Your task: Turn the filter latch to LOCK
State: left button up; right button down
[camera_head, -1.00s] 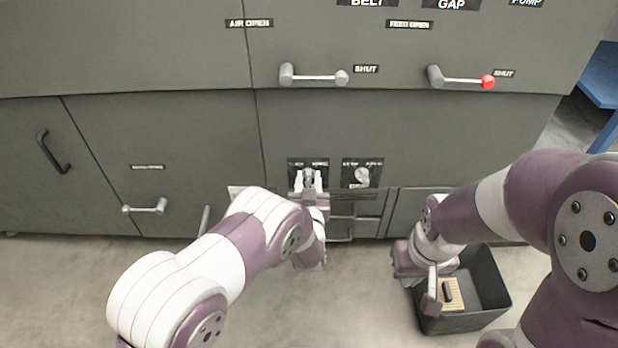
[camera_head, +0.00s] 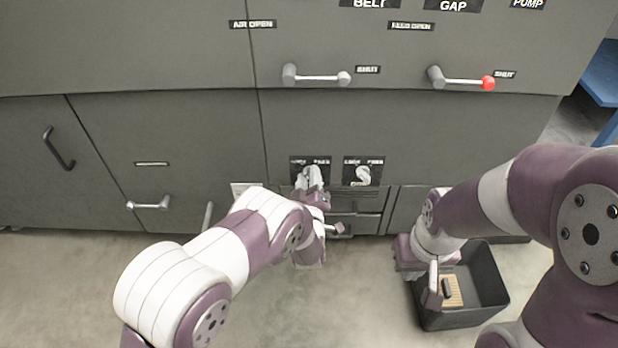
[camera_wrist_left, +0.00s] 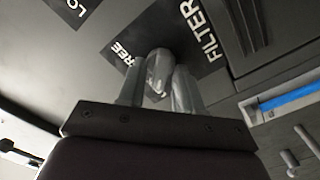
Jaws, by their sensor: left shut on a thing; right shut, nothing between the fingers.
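The filter latch (camera_wrist_left: 158,70) is a small grey rounded handle on a dark plate (camera_wrist_left: 182,28) marked FREE and FILTER in the left wrist view. My left gripper (camera_wrist_left: 158,88) is shut on it, with one finger on either side. In the head view my left gripper (camera_head: 311,182) is at the left of two small dark plates on the low front panel, tilted and covering most of the latch. How far the latch is turned is hard to tell. My right gripper (camera_head: 433,290) is shut and empty, low at the black bin.
A second plate with a pale knob (camera_head: 363,175) is just right of the held latch. The black bin (camera_head: 490,312) stands on the floor with a tan block (camera_head: 453,291) in it. Lever handles (camera_head: 316,77) and (camera_head: 461,82) stick out above. Floor in front is clear.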

pick_arm(q)
jog(key=shift+f+n, duration=0.15)
jog(key=shift+n, duration=0.15)
dwell(0.4)
jog(key=o, duration=0.7)
jog(key=shift+s, duration=0.1)
jog(key=s+p, duration=0.6)
jog(key=s, duration=0.6)
jog(key=shift+s, duration=0.3)
